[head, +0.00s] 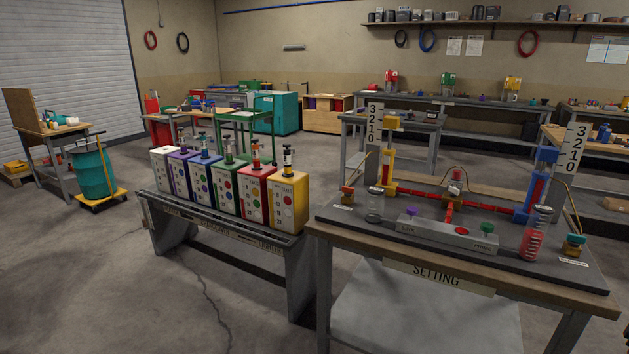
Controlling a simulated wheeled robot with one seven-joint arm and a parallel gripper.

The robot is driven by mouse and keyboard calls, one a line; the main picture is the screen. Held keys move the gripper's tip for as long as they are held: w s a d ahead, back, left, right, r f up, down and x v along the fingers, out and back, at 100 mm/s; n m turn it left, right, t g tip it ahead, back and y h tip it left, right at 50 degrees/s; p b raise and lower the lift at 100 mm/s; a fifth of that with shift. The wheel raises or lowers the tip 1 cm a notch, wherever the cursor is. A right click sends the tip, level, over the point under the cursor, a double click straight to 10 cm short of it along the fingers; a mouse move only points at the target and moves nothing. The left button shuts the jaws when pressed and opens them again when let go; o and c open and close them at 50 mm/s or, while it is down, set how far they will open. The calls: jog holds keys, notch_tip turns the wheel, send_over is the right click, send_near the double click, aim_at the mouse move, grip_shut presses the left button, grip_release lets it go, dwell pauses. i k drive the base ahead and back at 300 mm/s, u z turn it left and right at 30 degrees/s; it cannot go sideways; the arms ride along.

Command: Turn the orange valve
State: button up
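A similar valve with a teal top (575,240) stands at the board's right end. My gripper is not in view.
Red pipes join yellow and blue columns behind. Several coloured cans on a bench (220,222) stand left; floor is free in front.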

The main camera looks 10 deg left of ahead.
aim_at(348, 191)
jog(key=u, duration=0.05)
jog(key=i, duration=1.05)
jog(key=z, duration=0.05)
